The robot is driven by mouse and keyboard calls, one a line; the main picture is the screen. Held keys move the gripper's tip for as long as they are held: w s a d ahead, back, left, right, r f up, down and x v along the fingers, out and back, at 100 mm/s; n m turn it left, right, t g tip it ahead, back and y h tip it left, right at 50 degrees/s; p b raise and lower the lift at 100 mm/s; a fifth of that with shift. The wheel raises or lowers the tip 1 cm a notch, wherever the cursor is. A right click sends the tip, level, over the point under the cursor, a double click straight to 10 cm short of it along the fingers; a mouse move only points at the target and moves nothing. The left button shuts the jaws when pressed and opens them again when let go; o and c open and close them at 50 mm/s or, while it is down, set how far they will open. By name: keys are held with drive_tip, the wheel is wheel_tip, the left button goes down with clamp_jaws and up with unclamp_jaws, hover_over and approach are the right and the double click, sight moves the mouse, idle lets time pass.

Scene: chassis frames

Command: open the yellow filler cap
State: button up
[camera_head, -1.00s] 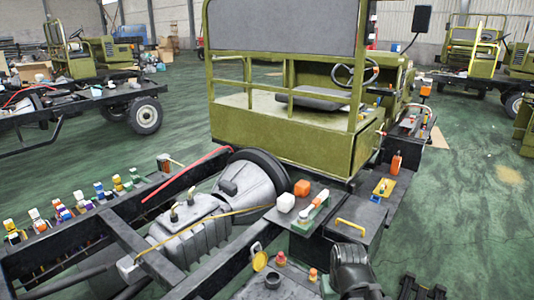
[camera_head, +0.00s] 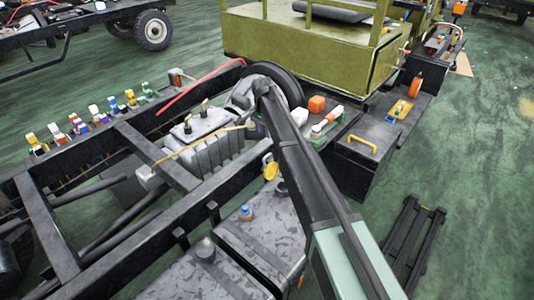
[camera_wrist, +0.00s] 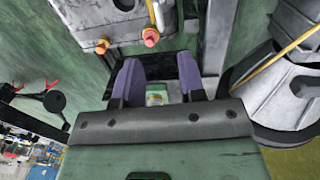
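A yellow round cap-like disc (camera_head: 270,172) shows in the head view beside the black rail, at the edge of the dark tank (camera_head: 262,232). It is tilted, under a small pale bracket. I cannot tell its fastening. My arm crosses just right of it and hides part of the tank.
A small blue-and-amber fitting (camera_head: 245,212) and a grey knob (camera_head: 205,250) stand on the tanks. Red-tipped fittings (camera_wrist: 150,38) show in the wrist view. A black box with a yellow handle (camera_head: 362,144) stands right of my arm. Open green floor (camera_head: 470,190) lies to the right.

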drive_tip(key=f+b, duration=0.6)
drive_tip(key=f, duration=0.1)
drive_tip(key=f+b, duration=0.3)
drive_tip(key=shift+s+d+f+b, duration=0.2)
drive_tip(key=shift+d+f+b, duration=0.05)
drive_tip(key=shift+d+b, duration=0.1)
drive_tip(key=shift+r, duration=0.1)
clamp_jaws()
